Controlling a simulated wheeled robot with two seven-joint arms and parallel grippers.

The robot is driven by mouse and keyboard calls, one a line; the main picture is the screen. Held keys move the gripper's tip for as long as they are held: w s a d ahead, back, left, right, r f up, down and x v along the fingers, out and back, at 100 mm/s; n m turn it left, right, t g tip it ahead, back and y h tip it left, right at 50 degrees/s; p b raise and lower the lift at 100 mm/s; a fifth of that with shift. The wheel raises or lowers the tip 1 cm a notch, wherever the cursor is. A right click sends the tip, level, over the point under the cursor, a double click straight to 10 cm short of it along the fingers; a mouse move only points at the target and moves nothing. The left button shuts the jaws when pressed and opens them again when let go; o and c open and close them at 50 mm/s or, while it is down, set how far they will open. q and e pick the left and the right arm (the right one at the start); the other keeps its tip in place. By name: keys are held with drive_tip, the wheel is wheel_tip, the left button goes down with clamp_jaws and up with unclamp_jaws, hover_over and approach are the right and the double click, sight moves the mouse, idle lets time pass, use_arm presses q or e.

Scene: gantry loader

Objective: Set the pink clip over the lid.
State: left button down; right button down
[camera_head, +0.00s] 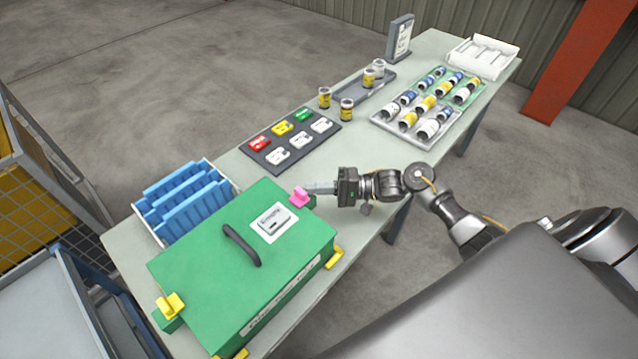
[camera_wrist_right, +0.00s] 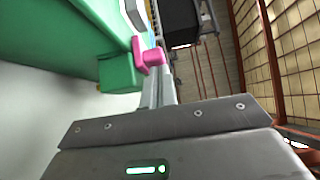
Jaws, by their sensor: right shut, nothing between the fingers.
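A green box (camera_head: 285,285) with a green lid (camera_head: 200,265) stands at the near end of the table; the lid has a dark handle (camera_head: 241,245) and a white label. The pink clip (camera_head: 300,197) is at the lid's far right corner, and it also shows in the right wrist view (camera_wrist_right: 151,57), by a green lug (camera_wrist_right: 119,73) on the box side. My right gripper (camera_head: 312,189) is shut and empty, its fingertips (camera_wrist_right: 157,76) right at the clip, seemingly touching it. I cannot tell how far the clip laps over the lid edge. My left gripper is out of view.
Yellow clips (camera_head: 171,304) sit at other box corners. A blue rack (camera_head: 187,200) stands behind the box. A dark tray (camera_head: 292,143) of colored tags, several jars (camera_head: 347,109) and a tray of bottles (camera_head: 409,121) stand farther along. The table's right edge lies under my right arm.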

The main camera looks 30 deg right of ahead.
drive_tip(key=shift+s+f, duration=0.1)
drive_tip(key=shift+s+d, duration=0.15)
drive_tip(key=shift+d, duration=0.2)
drive_tip(key=b+v, duration=0.3)
drive_tip(key=v, duration=0.7)
